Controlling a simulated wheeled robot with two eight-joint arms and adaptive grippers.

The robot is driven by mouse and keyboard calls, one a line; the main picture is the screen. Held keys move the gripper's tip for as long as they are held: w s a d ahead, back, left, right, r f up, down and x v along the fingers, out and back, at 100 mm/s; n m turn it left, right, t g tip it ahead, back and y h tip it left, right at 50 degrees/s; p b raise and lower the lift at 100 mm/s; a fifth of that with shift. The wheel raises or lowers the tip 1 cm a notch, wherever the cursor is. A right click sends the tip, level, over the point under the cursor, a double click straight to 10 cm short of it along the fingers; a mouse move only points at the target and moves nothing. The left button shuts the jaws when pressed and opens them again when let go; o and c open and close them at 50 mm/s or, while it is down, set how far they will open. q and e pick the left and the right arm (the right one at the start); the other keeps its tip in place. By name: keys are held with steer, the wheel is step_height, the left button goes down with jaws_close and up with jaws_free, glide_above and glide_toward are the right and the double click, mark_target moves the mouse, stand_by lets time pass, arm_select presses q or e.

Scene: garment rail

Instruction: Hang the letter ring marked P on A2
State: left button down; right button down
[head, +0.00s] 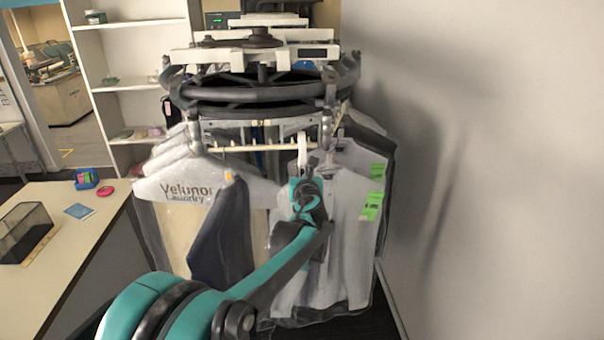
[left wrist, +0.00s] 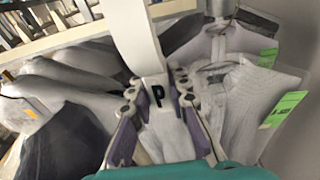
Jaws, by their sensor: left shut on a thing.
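The white letter ring (left wrist: 138,38) shows in the left wrist view, with a black P on its lower tab. My left gripper (left wrist: 157,88) is shut on that tab, a purple-lined finger on each side. In the head view the ring (head: 302,146) stands upright above the gripper (head: 304,173), at the right part of the pale rail bar (head: 262,148). The ring's upper part overlaps the bar in the picture; I cannot tell whether it is around it or only in front. No A2 mark is readable. My right gripper is not in view.
Clothes in clear covers hang close on both sides, one cover (head: 181,187) reading "Velunor Laundry". Green tags (head: 372,205) mark the right garments. A desk (head: 105,205) with a dark clear box (head: 22,232) stands left. A bare wall (head: 500,170) is at right.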

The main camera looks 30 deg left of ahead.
arm_select(q)
steer(key=shift+r+x, duration=0.15)
steer(key=shift+x, duration=0.75)
steer(key=shift+r+x, duration=0.1)
steer(key=shift+x, duration=0.75)
steer(key=shift+f+b, duration=0.2)
steer(key=shift+b, duration=0.2)
steer(key=shift+f, duration=0.35)
steer(key=shift+f+b, duration=0.65)
steer(key=shift+b, duration=0.15)
steer(key=c, duration=1.4)
jaws_free()
steer(key=shift+o, duration=0.2)
steer(key=v, duration=1.2)
